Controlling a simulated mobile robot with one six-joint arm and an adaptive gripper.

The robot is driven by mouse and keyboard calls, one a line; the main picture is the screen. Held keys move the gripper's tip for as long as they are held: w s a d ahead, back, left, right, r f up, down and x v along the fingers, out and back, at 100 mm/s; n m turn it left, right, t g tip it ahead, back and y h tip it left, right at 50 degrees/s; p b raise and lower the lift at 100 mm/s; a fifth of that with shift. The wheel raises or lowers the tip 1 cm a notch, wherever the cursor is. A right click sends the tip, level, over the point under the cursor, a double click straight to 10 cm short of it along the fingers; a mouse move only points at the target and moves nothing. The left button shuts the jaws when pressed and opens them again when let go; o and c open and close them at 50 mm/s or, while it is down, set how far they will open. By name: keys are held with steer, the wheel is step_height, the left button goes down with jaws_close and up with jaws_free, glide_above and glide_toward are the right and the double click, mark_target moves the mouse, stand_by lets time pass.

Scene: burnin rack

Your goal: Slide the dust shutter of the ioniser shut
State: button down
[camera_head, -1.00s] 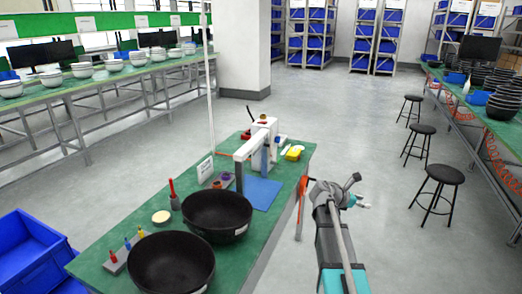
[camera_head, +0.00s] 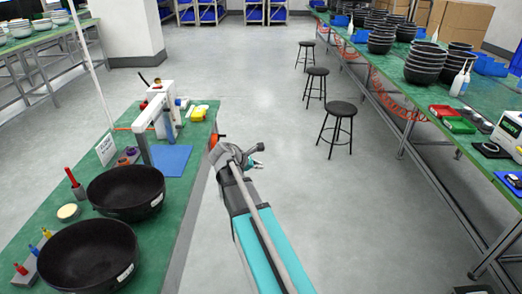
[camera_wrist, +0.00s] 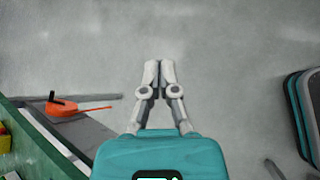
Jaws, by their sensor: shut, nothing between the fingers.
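My gripper (camera_head: 257,162) is out over the open floor to the right of the near green bench. In the wrist view its two fingertips (camera_wrist: 159,70) are together, with nothing between them. They are over grey floor and touch nothing. I cannot make out an ioniser or its dust shutter for certain. A pale box with a dark front and green marking (camera_head: 509,130) stands on the right bench at the picture's edge, partly cut off. I cannot tell what it is.
The near green bench (camera_head: 186,205) carries black bowls (camera_head: 127,190), a white press-like fixture (camera_head: 157,110) and a blue mat (camera_head: 171,160). The right bench (camera_head: 440,105) holds stacked bowls, bottles and a red-and-green item (camera_head: 452,118). Stools (camera_head: 338,110) stand before it.

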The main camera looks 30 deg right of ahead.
steer(key=s+a+f+m+y, duration=0.2)
steer(key=s+a+m+y, duration=0.1)
steer(key=a, duration=0.5)
steer(key=s+a+f+m+y, duration=0.2)
steer(key=s+a+m+y, duration=0.2)
steer(key=a, duration=0.5)
steer(key=s+a+f+m+g+y, duration=0.1)
steer(key=s+a+f+m+y, duration=0.2)
steer(key=s+a+m, duration=0.3)
steer(key=a+m, duration=0.1)
steer(key=a, duration=0.2)
steer(key=shift+s, duration=0.2)
steer(key=shift+d+f, duration=0.1)
